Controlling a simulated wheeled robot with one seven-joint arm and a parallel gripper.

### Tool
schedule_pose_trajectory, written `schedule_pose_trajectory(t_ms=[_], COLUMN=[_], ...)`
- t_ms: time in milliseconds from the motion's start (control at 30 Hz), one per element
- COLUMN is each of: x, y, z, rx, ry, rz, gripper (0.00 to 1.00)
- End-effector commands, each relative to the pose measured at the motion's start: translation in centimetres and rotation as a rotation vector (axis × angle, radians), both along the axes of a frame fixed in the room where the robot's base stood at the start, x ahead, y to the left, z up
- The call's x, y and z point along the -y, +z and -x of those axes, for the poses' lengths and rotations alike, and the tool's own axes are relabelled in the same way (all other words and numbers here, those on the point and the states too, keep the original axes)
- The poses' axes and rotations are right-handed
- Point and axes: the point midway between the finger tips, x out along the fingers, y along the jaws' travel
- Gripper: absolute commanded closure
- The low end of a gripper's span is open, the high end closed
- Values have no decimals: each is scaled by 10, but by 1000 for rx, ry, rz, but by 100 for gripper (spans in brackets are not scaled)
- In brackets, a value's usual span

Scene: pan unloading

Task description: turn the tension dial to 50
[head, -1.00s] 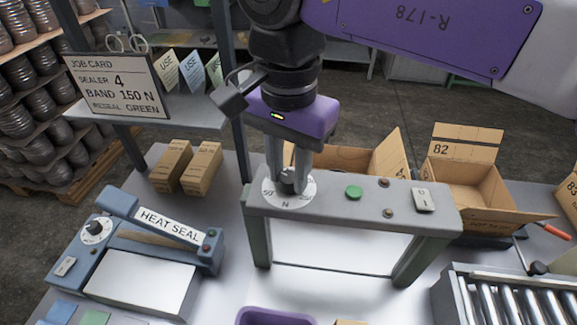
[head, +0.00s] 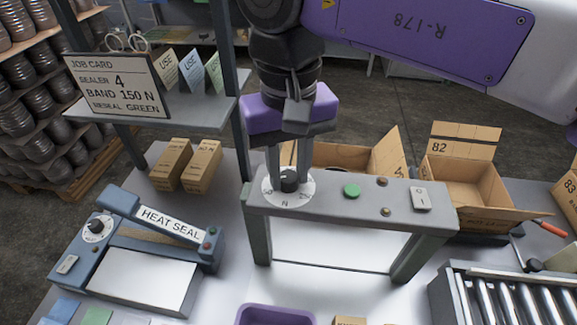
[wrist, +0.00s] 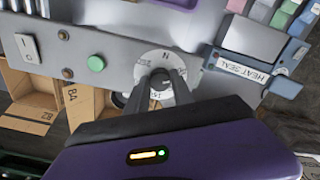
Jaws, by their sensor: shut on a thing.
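The tension dial is a round white disc (head: 307,187) with a dark knob (head: 289,183), on the left end of a grey arch-shaped machine (head: 330,205). The disc has an N at its front and a 250 at its right; another number at its left is partly hidden. My gripper (head: 289,174) points down with its fingers shut on the knob. The dial also shows in the wrist view (wrist: 147,60), with the fingers over the knob. I cannot read where the knob points.
The job card (head: 117,85) reads band 150 N. A green button (head: 352,190) and a rocker switch (head: 420,198) sit right of the dial. A blue heat sealer (head: 150,255) stands left. Open cartons (head: 470,185) are behind right, rollers (head: 505,297) front right.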

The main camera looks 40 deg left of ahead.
Motion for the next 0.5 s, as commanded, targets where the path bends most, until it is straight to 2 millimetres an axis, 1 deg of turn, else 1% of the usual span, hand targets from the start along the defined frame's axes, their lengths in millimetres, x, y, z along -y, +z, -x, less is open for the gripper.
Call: schedule_pose_trajectory(t_ms=[33,200,500], x=[-1,-1,-1], y=[3,3,3], z=[-1,-1,-1], rx=[4,4,4], ry=[22,89,132], rz=[-5,-5,-6], gripper=[100,100,100])
